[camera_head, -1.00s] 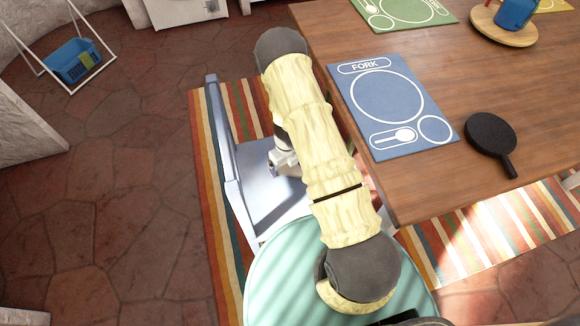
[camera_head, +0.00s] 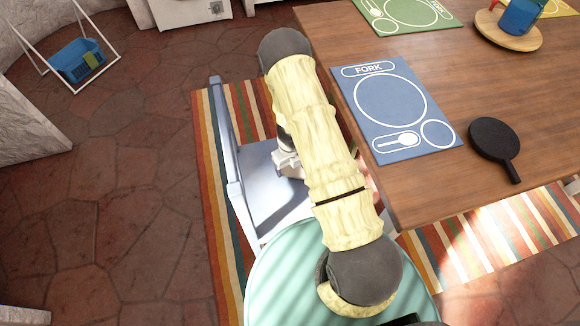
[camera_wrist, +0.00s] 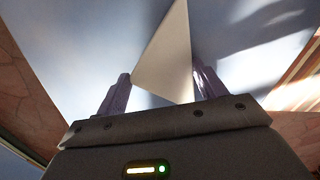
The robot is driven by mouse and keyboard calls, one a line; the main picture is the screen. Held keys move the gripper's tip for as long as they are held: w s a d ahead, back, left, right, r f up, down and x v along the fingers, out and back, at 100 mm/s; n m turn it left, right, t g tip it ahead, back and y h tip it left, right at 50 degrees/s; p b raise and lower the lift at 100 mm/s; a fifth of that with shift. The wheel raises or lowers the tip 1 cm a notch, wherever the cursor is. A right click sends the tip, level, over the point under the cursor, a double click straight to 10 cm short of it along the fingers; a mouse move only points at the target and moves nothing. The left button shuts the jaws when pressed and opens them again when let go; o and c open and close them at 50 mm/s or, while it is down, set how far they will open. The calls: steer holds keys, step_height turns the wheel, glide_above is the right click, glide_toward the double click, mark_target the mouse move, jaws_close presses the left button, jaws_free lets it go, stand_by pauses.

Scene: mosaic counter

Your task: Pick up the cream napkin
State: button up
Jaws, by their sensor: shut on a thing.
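The cream napkin (camera_wrist: 168,55) shows in the wrist view as a pale, pointed piece between the two purple fingers of my gripper (camera_wrist: 160,90). My gripper is shut on it. Behind it is the pale blue seat of a chair (camera_wrist: 85,35); I cannot tell whether the napkin still touches the seat. In the head view my arm hides the napkin, and only part of my wrist shows above the chair seat (camera_head: 262,185).
A wooden table (camera_head: 440,190) stands to the right of my arm, its edge close by. On it are a blue placemat (camera_head: 375,140), a black paddle-shaped thing (camera_head: 493,138) and a green placemat (camera_head: 385,26). A striped rug (camera_head: 215,170) lies below. A blue basket (camera_head: 75,62) hangs at the far left.

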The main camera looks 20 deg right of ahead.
mark_target(290, 169)
step_height(290, 169, up, 10)
steer(key=p, duration=0.2)
steer(key=shift+f, duration=0.2)
stand_by(0.4)
